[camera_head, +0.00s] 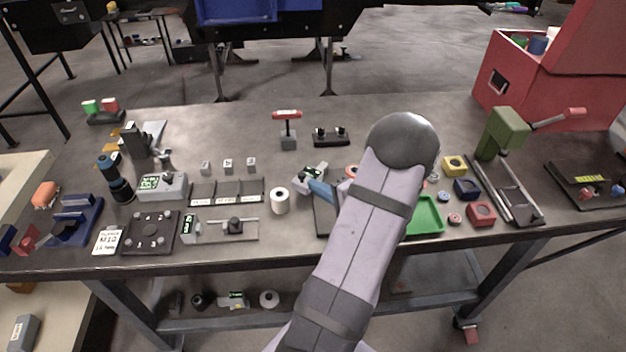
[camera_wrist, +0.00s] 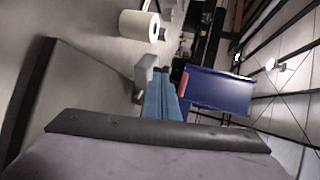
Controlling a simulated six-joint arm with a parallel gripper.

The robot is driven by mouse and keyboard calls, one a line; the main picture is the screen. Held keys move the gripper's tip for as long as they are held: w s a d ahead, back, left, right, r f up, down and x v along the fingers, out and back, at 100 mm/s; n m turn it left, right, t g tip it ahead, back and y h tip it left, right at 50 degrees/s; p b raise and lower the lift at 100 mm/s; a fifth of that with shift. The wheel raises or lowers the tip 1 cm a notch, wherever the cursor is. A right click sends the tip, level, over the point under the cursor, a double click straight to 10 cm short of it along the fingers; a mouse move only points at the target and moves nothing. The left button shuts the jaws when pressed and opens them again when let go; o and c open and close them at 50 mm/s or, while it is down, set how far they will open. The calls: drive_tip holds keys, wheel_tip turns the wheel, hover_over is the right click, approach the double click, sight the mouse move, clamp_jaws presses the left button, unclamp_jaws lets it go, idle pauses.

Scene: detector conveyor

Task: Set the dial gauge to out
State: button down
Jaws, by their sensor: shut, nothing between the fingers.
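I cannot tell for sure which thing is the dial gauge. A small pale device with a green-lit display (camera_head: 306,178) stands near mid-table and may be it; its setting cannot be read. My gripper (camera_head: 318,187) has blue fingers and is close beside this device, partly hidden by my arm. In the wrist view my blue fingers (camera_wrist: 174,88) are together with nothing held. A grey block-like part (camera_wrist: 143,76) shows just left of them; whether they touch is unclear.
A white roll (camera_head: 279,200) stands left of my gripper, and it also shows in the wrist view (camera_wrist: 139,25). A red-handled tool (camera_head: 287,116) stands behind. A green tray (camera_head: 428,222) lies right of my arm.

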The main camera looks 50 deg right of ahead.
drive_tip(key=shift+w+d, duration=0.25)
drive_tip(key=shift+w, duration=0.7)
drive_tip(key=shift+p, duration=0.3)
drive_tip(key=shift+w+a+r+p, duration=0.15)
drive_tip(key=shift+w+a+p, duration=0.1)
drive_tip(key=shift+w+p, duration=0.35)
drive_tip(key=shift+w+a+p, duration=0.2)
drive_tip(key=shift+w+p, duration=0.1)
drive_tip(key=shift+w, duration=0.1)
drive_tip(key=shift+s, duration=0.1)
drive_tip(key=shift+s, duration=0.2)
drive_tip(key=b, duration=0.1)
approach(299, 178)
drive_tip(key=s+a, duration=0.3)
drive_tip(key=s, duration=0.3)
drive_tip(key=shift+a+r, duration=0.2)
drive_tip(key=shift+r, duration=0.25)
